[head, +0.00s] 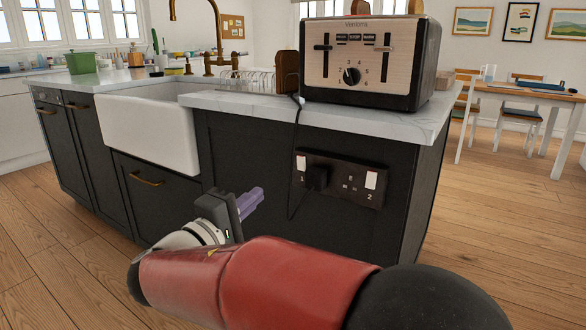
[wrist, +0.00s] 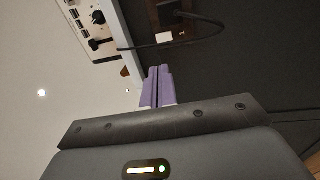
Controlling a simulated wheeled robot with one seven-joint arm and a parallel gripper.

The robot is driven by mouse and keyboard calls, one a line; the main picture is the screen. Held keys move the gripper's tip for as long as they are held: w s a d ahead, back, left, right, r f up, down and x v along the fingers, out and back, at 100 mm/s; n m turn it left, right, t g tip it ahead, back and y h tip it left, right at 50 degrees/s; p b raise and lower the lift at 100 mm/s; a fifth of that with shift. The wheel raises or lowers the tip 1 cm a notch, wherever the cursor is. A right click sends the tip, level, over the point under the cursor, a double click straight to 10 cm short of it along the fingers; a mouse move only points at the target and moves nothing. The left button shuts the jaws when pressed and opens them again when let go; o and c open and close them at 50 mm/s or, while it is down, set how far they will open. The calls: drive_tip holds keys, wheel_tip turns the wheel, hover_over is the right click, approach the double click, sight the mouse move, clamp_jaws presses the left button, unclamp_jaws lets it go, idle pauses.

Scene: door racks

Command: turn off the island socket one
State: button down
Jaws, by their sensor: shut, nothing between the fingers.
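The island socket (head: 340,181) is a dark double plate on the end panel of the dark island, below the worktop. Socket one is its left half, with a white rocker switch (head: 301,162) above the figure 1. A black plug (head: 318,177) sits in socket one. The right half has a second white switch (head: 371,180). In the wrist view, the socket-one switch (wrist: 164,38) shows just beyond my fingertips. My gripper (head: 261,191) has purple fingers, shut and empty, left of the socket and apart from it. They also show in the wrist view (wrist: 157,68).
A toaster (head: 368,60) stands on the worktop (head: 400,117) above the socket. Its black cable (head: 293,150) hangs over the edge and loops beside the plug. A white sink (head: 148,125) is to the left. Wooden floor (head: 480,235) is clear to the right.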

sight(301, 160)
drive_tip(key=shift+w+d, duration=0.1)
drive_tip(key=shift+d, duration=0.05)
drive_tip(key=p+x, duration=0.1)
drive_tip(key=x, duration=1.3)
